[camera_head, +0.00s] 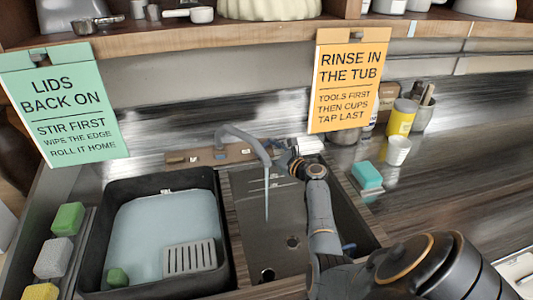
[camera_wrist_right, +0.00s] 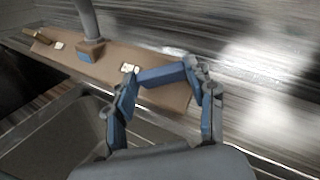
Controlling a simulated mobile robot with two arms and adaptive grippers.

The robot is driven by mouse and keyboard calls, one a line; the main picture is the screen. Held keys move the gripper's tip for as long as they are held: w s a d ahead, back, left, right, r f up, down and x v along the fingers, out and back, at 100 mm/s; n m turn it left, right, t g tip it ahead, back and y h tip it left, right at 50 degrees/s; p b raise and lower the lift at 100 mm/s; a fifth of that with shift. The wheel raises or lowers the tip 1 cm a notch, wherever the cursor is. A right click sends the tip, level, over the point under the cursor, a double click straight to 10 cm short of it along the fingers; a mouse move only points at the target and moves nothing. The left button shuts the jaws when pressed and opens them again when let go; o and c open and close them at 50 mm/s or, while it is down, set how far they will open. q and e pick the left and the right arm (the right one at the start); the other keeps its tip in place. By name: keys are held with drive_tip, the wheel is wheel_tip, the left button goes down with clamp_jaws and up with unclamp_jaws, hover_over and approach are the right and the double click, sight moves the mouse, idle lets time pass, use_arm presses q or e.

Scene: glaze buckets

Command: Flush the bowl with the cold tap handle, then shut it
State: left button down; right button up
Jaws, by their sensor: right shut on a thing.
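The grey tap (camera_head: 243,136) rises from a brown base plate behind the sink; its spout also shows in the wrist view (camera_wrist_right: 88,20). A thin pale stream (camera_head: 266,195) hangs from the spout into the right sink bowl (camera_head: 285,225), which has dark drain holes. My right gripper (camera_head: 292,160) is at the right end of the tap base. In the wrist view its fingers (camera_wrist_right: 166,88) are closed about a blue bar (camera_wrist_right: 160,75), which looks like the cold tap handle. The head view hides this handle behind my gripper. My left gripper is not in view.
A black tub (camera_head: 93,250) with pale liquid, a slotted grey plate (camera_head: 190,257) and a green sponge is left of the bowl. A teal sponge (camera_head: 367,175), white cup (camera_head: 398,150) and yellow can (camera_head: 400,117) stand at right. An orange sign (camera_head: 350,80) hangs above.

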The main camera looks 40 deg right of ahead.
drive_tip(key=n+y+b, duration=0.1)
drive_tip(key=n+g+y+b, duration=0.1)
drive_tip(key=n, duration=0.1)
drive_tip(key=n+y+b, duration=0.1)
drive_tip(key=n+y, duration=0.1)
drive_tip(key=shift+w+d+r+g, duration=0.1)
drive_tip(key=shift+d+g, duration=0.3)
drive_tip(key=shift+d+r+n+g+y+b, duration=0.1)
drive_tip(key=shift+r+n+g+y+b, duration=0.1)
drive_tip(key=shift+n+g+y+b, duration=1)
drive_tip(key=shift+n+t, duration=0.3)
drive_tip(key=shift+n, duration=0.1)
drive_tip(key=o, duration=1.2)
drive_tip(key=shift+w, duration=0.2)
drive_tip(key=shift+c, duration=0.2)
drive_tip(key=shift+s, duration=0.1)
